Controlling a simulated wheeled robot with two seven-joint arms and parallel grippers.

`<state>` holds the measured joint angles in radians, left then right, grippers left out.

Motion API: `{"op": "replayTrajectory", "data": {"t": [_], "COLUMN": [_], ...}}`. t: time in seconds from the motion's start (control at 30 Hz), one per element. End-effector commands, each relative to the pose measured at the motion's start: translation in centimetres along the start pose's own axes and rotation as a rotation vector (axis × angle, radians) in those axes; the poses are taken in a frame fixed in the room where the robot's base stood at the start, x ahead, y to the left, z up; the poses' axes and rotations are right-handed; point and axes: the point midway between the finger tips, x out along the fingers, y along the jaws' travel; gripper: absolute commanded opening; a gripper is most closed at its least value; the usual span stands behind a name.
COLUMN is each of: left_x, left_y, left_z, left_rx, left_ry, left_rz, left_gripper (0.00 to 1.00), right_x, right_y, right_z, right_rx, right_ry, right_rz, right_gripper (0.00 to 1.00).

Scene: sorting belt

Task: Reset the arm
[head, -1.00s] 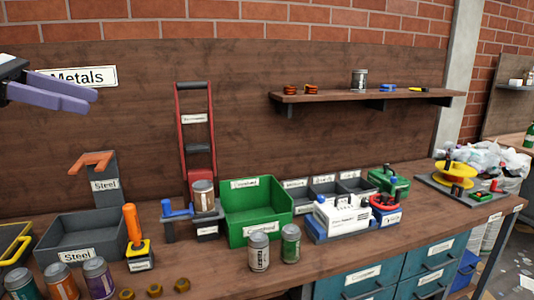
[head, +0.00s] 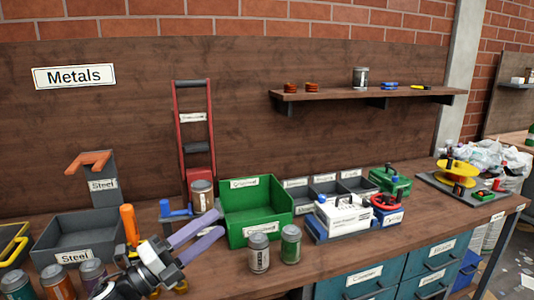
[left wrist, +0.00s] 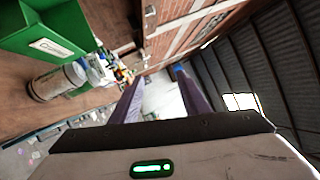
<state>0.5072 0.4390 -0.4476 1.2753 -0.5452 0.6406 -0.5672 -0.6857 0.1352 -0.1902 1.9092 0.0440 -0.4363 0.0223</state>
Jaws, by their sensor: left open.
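My left gripper (head: 217,223) reaches in low at the lower left of the head view, its two purple fingers apart with nothing between them. The fingers point right, toward the front of the green bin (head: 258,228). In the left wrist view the fingers (left wrist: 155,80) also stand apart. The green bin (left wrist: 55,28) and a can (left wrist: 58,82) show at the left of that view. My right gripper is not in view.
The arm passes in front of the grey Steel bin (head: 75,236) and an orange-handled tool (head: 130,222). Two cans (head: 259,253) (head: 290,245) stand right of the fingers. A shelf (head: 360,95) hangs on the back board. Several cans line the front left.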

Motion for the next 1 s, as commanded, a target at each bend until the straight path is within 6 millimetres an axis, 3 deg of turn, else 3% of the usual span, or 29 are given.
{"op": "replayTrajectory", "data": {"t": [0.03, 0.17, 0.3, 0.5, 0.6, 0.73, 0.83, 1.0], "left_x": [-1.5, -6.1, -12.9, -23.8, -28.6, -32.9, -34.7, -35.5], "left_y": [2.5, 8.3, 14.2, 20.0, 21.2, 21.6, 21.6, 21.6], "left_z": [-1.6, -4.8, -9.4, -18.1, -22.4, -26.7, -28.5, -29.3], "left_rx": [-0.141, -0.501, -0.885, -1.359, -1.537, -1.690, -1.753, -1.779], "left_ry": [-0.073, -0.288, -0.543, -0.917, -1.082, -1.242, -1.312, -1.343], "left_rz": [0.023, 0.091, 0.184, 0.320, 0.379, 0.433, 0.456, 0.467], "left_gripper": [0.42, 0.42, 0.42, 0.42, 0.42, 0.42, 0.42, 0.42], "right_x": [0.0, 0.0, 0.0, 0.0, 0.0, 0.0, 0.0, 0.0], "right_y": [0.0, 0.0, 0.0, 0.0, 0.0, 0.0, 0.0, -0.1], "right_z": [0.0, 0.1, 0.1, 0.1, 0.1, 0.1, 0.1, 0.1], "right_rx": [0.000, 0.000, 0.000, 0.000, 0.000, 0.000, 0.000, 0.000], "right_ry": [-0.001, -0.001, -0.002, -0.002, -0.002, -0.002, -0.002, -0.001], "right_rz": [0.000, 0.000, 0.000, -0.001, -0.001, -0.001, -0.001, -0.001], "right_gripper": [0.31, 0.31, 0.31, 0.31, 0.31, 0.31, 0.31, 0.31]}}
